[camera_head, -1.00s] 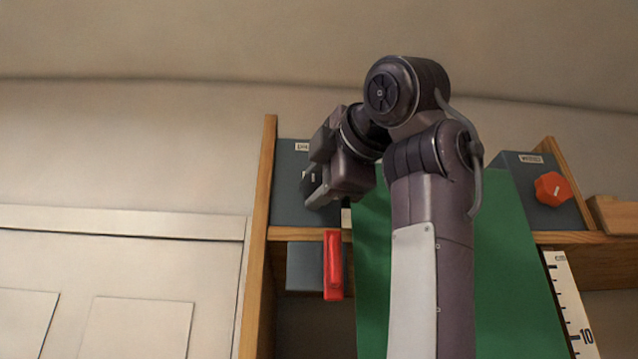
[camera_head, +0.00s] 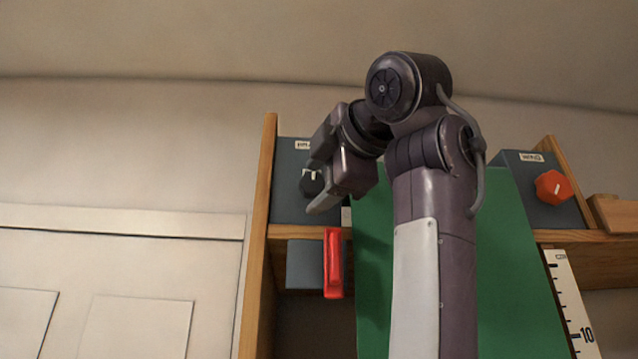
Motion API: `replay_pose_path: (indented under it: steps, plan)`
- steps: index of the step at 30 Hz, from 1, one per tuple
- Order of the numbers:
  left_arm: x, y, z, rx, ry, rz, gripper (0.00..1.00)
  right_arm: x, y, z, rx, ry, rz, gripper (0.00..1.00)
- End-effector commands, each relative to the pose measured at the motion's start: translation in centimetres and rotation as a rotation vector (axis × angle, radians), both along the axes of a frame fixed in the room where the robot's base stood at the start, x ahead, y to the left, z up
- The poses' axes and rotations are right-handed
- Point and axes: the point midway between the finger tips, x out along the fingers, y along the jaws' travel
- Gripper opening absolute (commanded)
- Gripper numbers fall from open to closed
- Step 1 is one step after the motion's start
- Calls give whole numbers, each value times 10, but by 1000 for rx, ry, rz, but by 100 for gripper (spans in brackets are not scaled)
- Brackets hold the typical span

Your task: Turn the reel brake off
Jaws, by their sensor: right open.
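A dark grey panel (camera_head: 290,207) with a small label at its top stands at the left of the wooden frame. A black knob (camera_head: 311,183) with a white mark sits on this panel, partly covered by my right gripper. My right gripper (camera_head: 318,178) is open and in front of the panel, at the knob; whether it touches the knob I cannot tell. My left gripper is not in view.
A red lever (camera_head: 333,262) hangs below the shelf on a grey box (camera_head: 304,265). A red-orange knob (camera_head: 552,188) sits on another grey panel (camera_head: 521,190) at right. A green sheet (camera_head: 510,280) stands behind my arm, beside a white scale (camera_head: 572,305).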

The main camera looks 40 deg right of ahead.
Motion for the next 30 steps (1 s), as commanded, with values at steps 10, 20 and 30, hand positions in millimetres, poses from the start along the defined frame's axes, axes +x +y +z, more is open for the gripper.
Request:
replay_pose_path:
  steps: [10, 20, 30]
  plan:
    - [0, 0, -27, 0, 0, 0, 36, -56, 9, -3, 0, -3, 1, 59]
    - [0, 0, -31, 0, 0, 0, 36, -73, 11, 0, 0, 0, 1, 59]
    - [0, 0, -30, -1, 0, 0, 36, -73, 11, 0, 0, -1, 1, 59]
